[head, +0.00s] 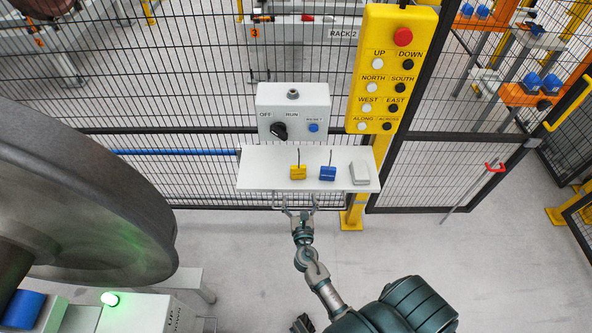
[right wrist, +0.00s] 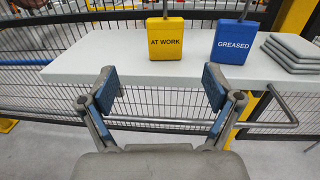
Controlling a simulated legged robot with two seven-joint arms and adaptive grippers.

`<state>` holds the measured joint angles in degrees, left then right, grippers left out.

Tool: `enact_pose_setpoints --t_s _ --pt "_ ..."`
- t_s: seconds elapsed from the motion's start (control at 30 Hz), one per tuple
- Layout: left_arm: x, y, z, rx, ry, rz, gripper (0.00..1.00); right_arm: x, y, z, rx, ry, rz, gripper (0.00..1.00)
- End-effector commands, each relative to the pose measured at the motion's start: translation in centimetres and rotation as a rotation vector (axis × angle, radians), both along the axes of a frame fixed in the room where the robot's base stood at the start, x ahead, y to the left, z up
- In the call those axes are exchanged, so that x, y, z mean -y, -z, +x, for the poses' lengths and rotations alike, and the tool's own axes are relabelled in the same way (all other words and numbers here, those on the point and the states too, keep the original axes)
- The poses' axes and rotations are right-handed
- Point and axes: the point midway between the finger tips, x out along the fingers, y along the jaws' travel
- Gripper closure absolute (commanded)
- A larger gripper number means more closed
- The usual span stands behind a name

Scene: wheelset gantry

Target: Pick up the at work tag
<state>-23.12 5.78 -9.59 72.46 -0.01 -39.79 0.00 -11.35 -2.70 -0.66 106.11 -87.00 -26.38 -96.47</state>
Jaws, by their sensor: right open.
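The yellow at work tag (head: 298,172) stands on a white shelf (head: 262,181), with a thin hook rising from its top. In the right wrist view the at work tag (right wrist: 165,39) faces me near the shelf's front edge, its lettering readable. My right gripper (head: 296,209) is at the front of the shelf, below and in front of the tag. In the right wrist view the right gripper (right wrist: 160,82) is open and empty, its blue-padded fingers spread apart, with the tag beyond them and not touched.
A blue greased tag (head: 327,174) stands just right of the yellow one. Grey plates (head: 360,173) are stacked at the shelf's right. A rail (right wrist: 285,108) runs below the shelf front. Behind are a switch box (head: 292,109) and a yellow button panel (head: 390,75). A large wheel (head: 90,190) fills the left.

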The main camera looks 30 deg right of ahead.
Motion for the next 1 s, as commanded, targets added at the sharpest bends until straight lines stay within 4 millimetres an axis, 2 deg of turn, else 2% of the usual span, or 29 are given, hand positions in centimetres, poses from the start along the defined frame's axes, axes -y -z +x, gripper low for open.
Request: enact_pose_setpoints --t_s 0.1,0.3,0.57,0.8,1.0 --pt "0.4 0.1 0.0 0.006 0.005 -0.006 0.6 1.6 -0.2 2.7 0.002 0.002 0.0 0.1" --pt "0.9 0.5 -0.1 0.003 0.004 -0.011 0.6 2.9 -0.1 6.0 0.001 0.002 0.0 0.1" --pt "1.4 0.1 0.3 0.011 0.0 -0.02 0.6 3.6 -0.6 8.0 0.001 0.001 -0.004 0.1" --pt "0.1 1.0 -1.0 -0.007 0.004 -0.001 0.6 5.6 -0.7 11.1 -0.001 0.001 0.0 0.1" --pt "-0.2 0.2 0.1 0.009 0.005 0.003 0.6 6.0 -0.7 11.5 -0.001 0.001 0.002 0.1"
